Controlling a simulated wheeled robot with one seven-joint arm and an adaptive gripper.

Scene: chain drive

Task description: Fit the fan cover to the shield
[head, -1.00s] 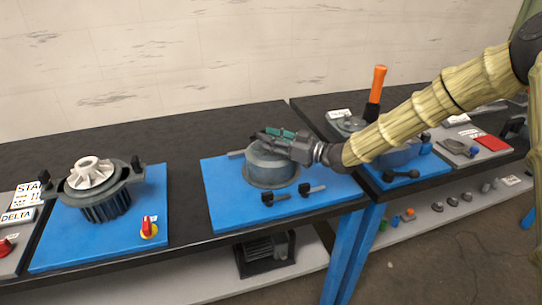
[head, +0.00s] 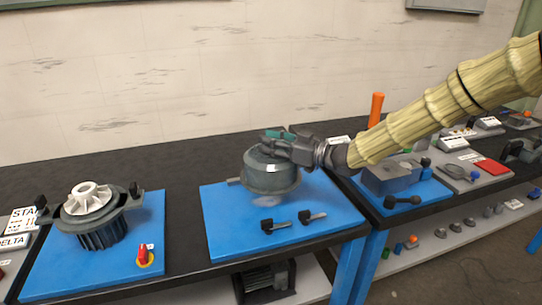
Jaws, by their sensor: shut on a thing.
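The fan cover, a grey round metal drum (head: 270,175), hangs a little above the blue mat at the middle of the bench. My gripper (head: 280,140) is shut on its top, with teal finger parts showing; the exact grip point is partly hidden by the gripper itself. At the left, the shield (head: 128,205), a dark ring-shaped part with side lugs, sits on a finned dark motor body (head: 102,236). A light grey fan (head: 88,197) stands up in its middle. The cover is well to the right of the shield and apart from it.
Two black clamp levers (head: 274,226) lie on the middle blue mat (head: 335,221). A red and yellow switch (head: 145,256) stands in front of the motor. An orange-handled tool (head: 376,108) stands upright at the right. Bare black bench lies between the two blue mats.

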